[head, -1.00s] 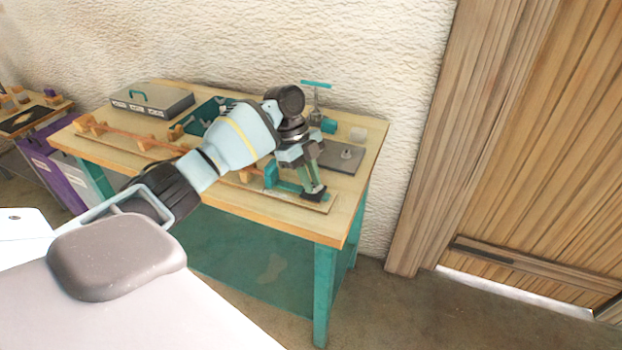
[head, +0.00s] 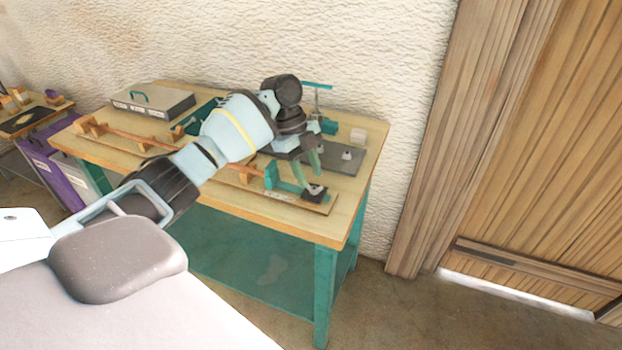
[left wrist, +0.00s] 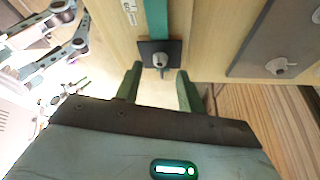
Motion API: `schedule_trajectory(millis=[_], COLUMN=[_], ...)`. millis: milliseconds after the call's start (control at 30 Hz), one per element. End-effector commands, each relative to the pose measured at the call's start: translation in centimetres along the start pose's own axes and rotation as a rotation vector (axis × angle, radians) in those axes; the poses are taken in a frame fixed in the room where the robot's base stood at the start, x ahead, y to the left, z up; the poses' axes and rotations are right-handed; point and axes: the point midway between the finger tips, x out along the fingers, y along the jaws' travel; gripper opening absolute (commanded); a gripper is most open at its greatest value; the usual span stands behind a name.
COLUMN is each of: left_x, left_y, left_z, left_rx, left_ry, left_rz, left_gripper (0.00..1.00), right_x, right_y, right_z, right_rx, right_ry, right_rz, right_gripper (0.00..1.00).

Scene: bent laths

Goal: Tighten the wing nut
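The wing nut (left wrist: 160,61) sits on a dark square plate (left wrist: 147,46) at the end of a teal bar (left wrist: 156,16) in the left wrist view. In the head view the dark plate (head: 316,196) is near the front right of the bench, and the nut is small there. My left gripper (head: 312,178) is above it with its fingers spread. The left wrist view shows the gripper (left wrist: 159,78) open and empty, with the nut just beyond the gap between the fingertips. I cannot tell how tight the nut is. My right gripper is not in view.
A grey plate (head: 335,160) with a second knob (head: 347,154) lies behind. A bent lath (head: 125,134) between wooden blocks runs along the bench (head: 352,225). A grey case (head: 152,102), a white block (head: 358,135) and a teal T-handled tool (head: 317,86) stand farther back.

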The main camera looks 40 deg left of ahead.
Motion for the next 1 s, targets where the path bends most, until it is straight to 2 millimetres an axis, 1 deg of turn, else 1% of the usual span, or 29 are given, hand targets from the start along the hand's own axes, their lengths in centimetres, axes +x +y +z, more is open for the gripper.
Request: schedule_trajectory(millis=[33, 200, 400, 1000], left_x=[-0.9, -3.5, -5.1, -5.2], left_y=[-0.1, -0.1, 0.0, 0.0], left_z=[0.0, 0.0, 0.0, 0.0], left_rx=[0.000, 0.000, 0.000, 0.000], left_ry=[0.000, -0.001, -0.001, -0.001], left_rz=[-0.002, -0.002, 0.000, 0.001], left_gripper=[0.39, 0.39, 0.39, 0.39], right_x=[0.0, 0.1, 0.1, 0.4], right_y=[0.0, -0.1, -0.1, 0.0], right_z=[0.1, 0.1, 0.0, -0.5], right_rx=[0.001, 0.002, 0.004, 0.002], right_ry=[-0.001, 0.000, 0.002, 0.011], right_rz=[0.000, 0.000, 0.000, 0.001], right_gripper=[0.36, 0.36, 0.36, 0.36])
